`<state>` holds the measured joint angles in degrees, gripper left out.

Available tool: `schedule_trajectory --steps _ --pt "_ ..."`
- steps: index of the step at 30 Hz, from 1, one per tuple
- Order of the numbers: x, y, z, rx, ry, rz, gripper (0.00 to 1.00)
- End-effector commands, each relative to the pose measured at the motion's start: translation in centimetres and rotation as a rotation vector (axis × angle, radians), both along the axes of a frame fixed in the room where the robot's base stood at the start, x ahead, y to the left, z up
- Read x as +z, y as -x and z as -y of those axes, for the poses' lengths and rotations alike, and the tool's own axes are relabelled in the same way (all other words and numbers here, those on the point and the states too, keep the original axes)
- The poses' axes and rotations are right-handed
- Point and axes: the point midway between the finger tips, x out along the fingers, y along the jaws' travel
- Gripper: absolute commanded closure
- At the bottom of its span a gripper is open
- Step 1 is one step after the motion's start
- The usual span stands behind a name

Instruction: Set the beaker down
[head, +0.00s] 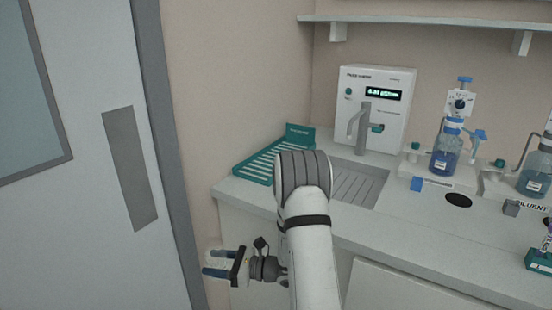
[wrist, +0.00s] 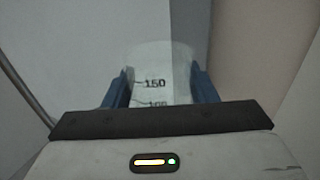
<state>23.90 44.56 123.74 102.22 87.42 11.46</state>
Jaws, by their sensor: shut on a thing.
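My gripper (head: 217,263) is at the lower left in the head view, off the left end of the counter, in front of the wall and near the door. It points left. In the wrist view its two blue fingers (wrist: 160,88) are shut on a pale, translucent beaker (wrist: 155,60) from both sides. The marks "150" and, partly hidden, a lower one show on the beaker. Its lower part is hidden behind the dark gripper body. In the head view the beaker is small and only faintly visible around the fingers.
The grey counter (head: 400,236) holds a teal slatted rack (head: 262,161) at its left end. A white dispenser unit (head: 376,98) stands behind a ribbed drain area (head: 352,186). Blue-liquid bottles (head: 446,152) stand to the right. A door (head: 85,215) is at the left. Clear counter lies along the front.

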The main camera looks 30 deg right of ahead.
Motion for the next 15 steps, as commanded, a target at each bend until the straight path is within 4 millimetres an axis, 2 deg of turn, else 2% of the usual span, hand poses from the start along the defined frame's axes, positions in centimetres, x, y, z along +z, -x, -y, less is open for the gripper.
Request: schedule_trajectory --steps 9,15 --pt "8.5 0.0 -0.4 0.009 0.001 0.001 0.73" --pt "12.1 0.0 -0.5 0.01 0.0 0.0 0.73"
